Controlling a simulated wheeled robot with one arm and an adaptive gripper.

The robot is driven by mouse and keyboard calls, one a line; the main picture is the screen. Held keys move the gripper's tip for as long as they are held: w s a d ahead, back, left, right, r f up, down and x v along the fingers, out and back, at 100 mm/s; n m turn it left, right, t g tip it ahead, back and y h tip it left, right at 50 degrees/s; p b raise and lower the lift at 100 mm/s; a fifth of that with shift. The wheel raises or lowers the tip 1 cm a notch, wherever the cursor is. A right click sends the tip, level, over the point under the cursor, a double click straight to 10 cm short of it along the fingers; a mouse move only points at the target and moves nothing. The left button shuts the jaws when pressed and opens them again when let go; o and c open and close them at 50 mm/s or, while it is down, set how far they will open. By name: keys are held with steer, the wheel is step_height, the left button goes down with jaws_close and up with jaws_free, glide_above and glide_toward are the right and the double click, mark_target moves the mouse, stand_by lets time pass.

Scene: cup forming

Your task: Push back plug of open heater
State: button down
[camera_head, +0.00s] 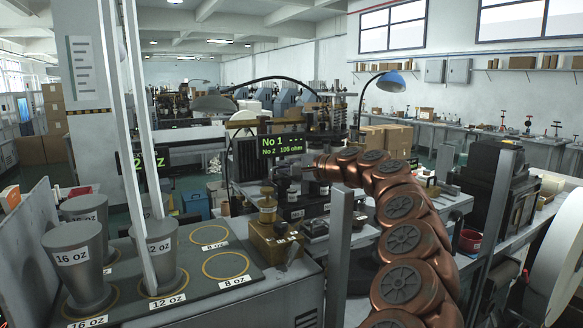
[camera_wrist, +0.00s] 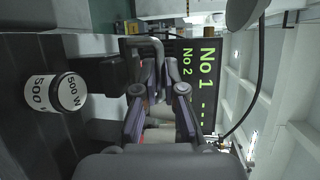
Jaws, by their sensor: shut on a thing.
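A dark display (camera_head: 283,146) reads "No 1" with dashes and "No 2 185 ohm". It shows turned on its side in the wrist view (camera_wrist: 208,90). My gripper (camera_wrist: 160,75) has its two fingers closed in around a small grey piece (camera_wrist: 150,45) in front of the display, which looks like a plug. The fingertips hide much of it. A white and black cylinder (camera_wrist: 42,92) marked 500 W is left of my fingers on a dark surface. In the head view, my arm reaches in from the right to just below the display; the fingertips are too small to make out.
A grey cup form (camera_head: 158,250) marked 12 oz and others marked 16 oz (camera_head: 72,258) stand on a dark plate at left. A brass block (camera_head: 272,240) stands near the middle. A grey post (camera_head: 338,245) rises close to my arm.

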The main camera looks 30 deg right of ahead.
steer(key=c, duration=1.5)
jaws_free()
steer(key=shift+c, duration=0.2)
steer(key=v, duration=1.2)
